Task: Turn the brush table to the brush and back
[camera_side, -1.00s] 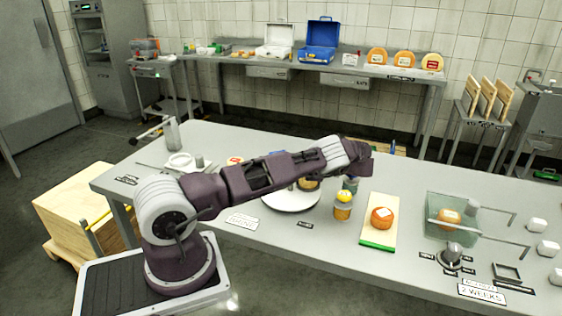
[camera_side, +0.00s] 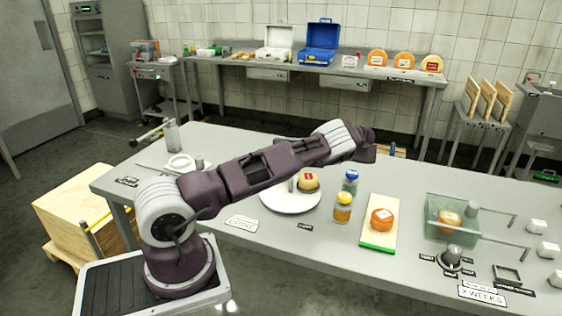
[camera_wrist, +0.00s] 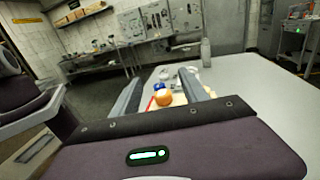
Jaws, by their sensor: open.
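A white round turntable (camera_side: 278,203) lies on the grey bench, and I take it to be the brush table. A small orange cheese wheel with a red label (camera_side: 308,181) sits on its right part. A short upright post (camera_side: 291,185) shows beside the cheese, partly behind my arm. I cannot make out the brush for certain. My gripper (camera_side: 366,149) is raised above the bench, beyond the turntable. In the wrist view my gripper (camera_wrist: 160,76) has its fingers apart, with nothing held. An orange cheese (camera_wrist: 163,98) shows farther off between them.
A blue-lidded jar (camera_side: 350,181) and a yellow-lidded jar (camera_side: 342,208) stand right of the turntable. A green-edged board (camera_side: 377,238) bears an orange cheese (camera_side: 382,219). Farther right is a clear box (camera_side: 438,207) with rods. A grey bottle (camera_side: 171,136) stands at the bench's left.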

